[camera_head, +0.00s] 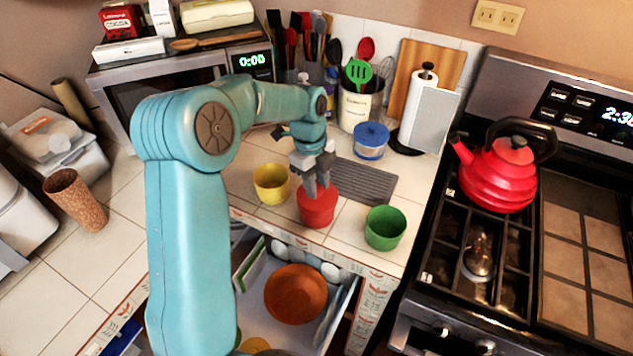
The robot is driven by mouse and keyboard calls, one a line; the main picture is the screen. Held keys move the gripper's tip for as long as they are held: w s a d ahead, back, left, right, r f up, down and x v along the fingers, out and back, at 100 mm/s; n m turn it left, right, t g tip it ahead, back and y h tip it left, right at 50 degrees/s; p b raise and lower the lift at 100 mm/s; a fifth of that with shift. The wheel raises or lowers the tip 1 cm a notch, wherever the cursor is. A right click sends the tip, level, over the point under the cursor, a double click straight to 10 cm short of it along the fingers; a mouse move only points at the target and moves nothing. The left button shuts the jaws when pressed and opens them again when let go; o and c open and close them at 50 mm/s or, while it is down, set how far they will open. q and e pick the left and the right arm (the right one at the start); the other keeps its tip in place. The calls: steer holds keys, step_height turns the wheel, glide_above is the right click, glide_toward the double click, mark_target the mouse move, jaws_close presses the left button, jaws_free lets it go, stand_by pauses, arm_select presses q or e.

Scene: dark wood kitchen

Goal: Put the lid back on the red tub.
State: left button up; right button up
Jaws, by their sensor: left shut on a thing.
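The red tub (318,216) stands on the tiled counter near its front edge, between a yellow tub and a green tub. My left gripper (317,192) comes down from above, right over the red tub. It is shut on the red lid (329,195), which covers the top of the tub. Lid and tub are almost the same red, so I cannot tell whether the lid is seated or just above the rim. The fingers hide the lid's middle. My right gripper is out of view.
The yellow tub (270,183) and green tub (385,228) are open close by. An open drawer with an orange bowl (295,293) is below. A red kettle (498,175) sits on the stove.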

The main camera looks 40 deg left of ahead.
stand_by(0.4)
arm_select(q)
steer(key=o, duration=1.6)
steer(key=shift+r+p, duration=2.65)
steer(key=shift+r, duration=0.9)
jaws_close()
steer(key=shift+f, duration=0.3)
steer(key=shift+f+b, duration=2.55)
steer(key=shift+f, duration=0.45)
